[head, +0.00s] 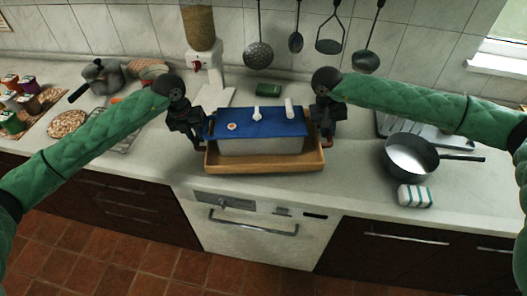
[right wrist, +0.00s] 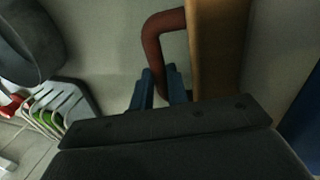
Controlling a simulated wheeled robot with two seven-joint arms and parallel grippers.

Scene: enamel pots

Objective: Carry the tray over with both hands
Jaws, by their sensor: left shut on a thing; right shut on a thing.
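The wooden tray (head: 265,164) is at the middle of the counter, near its front edge, and looks level. A pale box with a blue lid (head: 258,122) sits in it; two white pieces and a small round one show on the lid. My left gripper (head: 202,145) is shut at the tray's left end; its grip is mostly hidden. My right gripper (head: 327,140) is shut on the reddish-brown handle (right wrist: 166,38) at the right end. The right wrist view shows its blue fingertips at the handle beside the wooden wall (right wrist: 210,50). I cannot tell whether the tray touches the counter.
A dispenser (head: 203,60) and green block (head: 268,89) stand behind. A pot (head: 103,76) and pizza (head: 67,124) are left.

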